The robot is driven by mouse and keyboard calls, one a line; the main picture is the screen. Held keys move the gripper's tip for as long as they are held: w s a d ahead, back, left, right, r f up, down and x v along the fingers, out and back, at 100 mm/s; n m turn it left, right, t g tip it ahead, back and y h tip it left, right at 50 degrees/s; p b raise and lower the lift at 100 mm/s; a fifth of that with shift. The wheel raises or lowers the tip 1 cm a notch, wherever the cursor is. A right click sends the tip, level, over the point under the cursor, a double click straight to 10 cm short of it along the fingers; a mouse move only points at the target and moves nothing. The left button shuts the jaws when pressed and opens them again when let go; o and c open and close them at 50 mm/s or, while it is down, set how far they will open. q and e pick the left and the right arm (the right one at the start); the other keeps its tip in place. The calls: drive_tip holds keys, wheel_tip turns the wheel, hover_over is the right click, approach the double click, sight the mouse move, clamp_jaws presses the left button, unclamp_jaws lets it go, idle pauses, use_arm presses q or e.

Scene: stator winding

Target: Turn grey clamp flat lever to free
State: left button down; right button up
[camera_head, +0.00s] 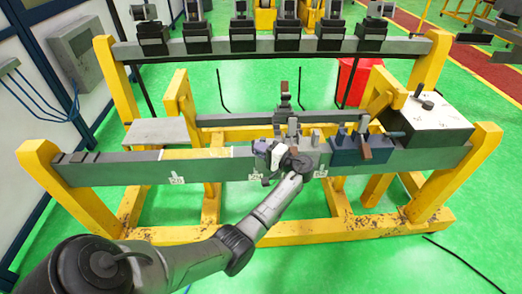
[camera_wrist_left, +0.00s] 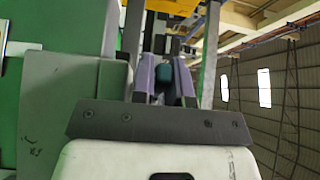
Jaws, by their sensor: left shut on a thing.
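My left gripper (camera_head: 268,150) is at the front beam, in the middle of the head view, with its wrist just right of it. In the left wrist view its two purple-grey fingers (camera_wrist_left: 164,84) are shut on a small dark teal piece (camera_wrist_left: 164,73), which I take to be the end of the flat lever. The grey clamp (camera_head: 292,128) stands on the beam right behind and beside the gripper. My gripper and wrist hide much of it, so the lever's angle cannot be told. My right gripper is in neither view.
A blue clamp (camera_head: 343,149) with a brown lever (camera_head: 366,152) sits on the front beam (camera_head: 110,173) to the right. A white-topped box (camera_head: 432,112) stands at the right. Several dark clamps line the rear beam (camera_head: 222,46). A red bin (camera_head: 352,82) stands behind.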

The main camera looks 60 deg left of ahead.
use_arm(q)
drive_tip(key=c, duration=1.4)
unclamp_jaws()
drive_tip(key=v, duration=1.3)
drive_tip(key=shift+d, duration=0.35)
drive_tip(key=shift+w, duration=0.15)
